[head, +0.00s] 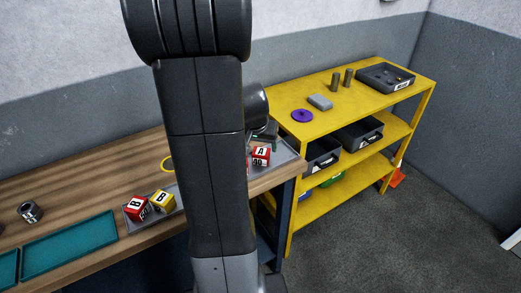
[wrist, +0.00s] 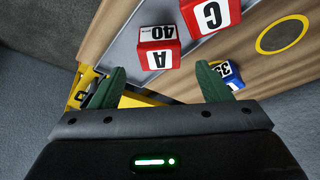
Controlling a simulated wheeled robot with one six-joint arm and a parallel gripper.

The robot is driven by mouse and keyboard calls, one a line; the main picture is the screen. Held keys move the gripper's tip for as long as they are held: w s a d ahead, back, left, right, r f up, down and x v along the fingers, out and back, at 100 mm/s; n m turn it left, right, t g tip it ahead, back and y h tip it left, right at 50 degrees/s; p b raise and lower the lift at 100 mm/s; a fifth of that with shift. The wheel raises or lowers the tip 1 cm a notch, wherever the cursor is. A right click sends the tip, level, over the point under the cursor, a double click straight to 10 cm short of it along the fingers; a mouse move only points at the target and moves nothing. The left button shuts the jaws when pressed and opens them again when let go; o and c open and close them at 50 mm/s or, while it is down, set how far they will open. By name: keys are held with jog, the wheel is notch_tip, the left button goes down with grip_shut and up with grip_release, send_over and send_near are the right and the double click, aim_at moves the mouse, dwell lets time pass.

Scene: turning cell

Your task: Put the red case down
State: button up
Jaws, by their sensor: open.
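A red case marked A and 40 (wrist: 158,50) sits on a grey tray (wrist: 122,45) on the wooden bench; in the head view this red case (head: 261,156) is near the bench's right end. My gripper (wrist: 160,84) is open, with its green fingers spread and nothing between them. In the wrist view, the case lies just beyond the fingertips, apart from them. In the head view my arm hides most of the gripper and the tray's middle. Another red case marked C (wrist: 210,14) is beside the A case in the wrist view.
A blue case (wrist: 229,74) and a yellow ring (wrist: 282,35) are near the tray. A red case (head: 136,208) and a yellow case (head: 162,201) stand at the tray's left end. Teal trays (head: 70,248) lie further left. A yellow shelf (head: 350,100) stands right of the bench.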

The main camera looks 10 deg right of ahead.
jog(key=v, duration=0.6)
jog(key=shift+r, duration=0.1)
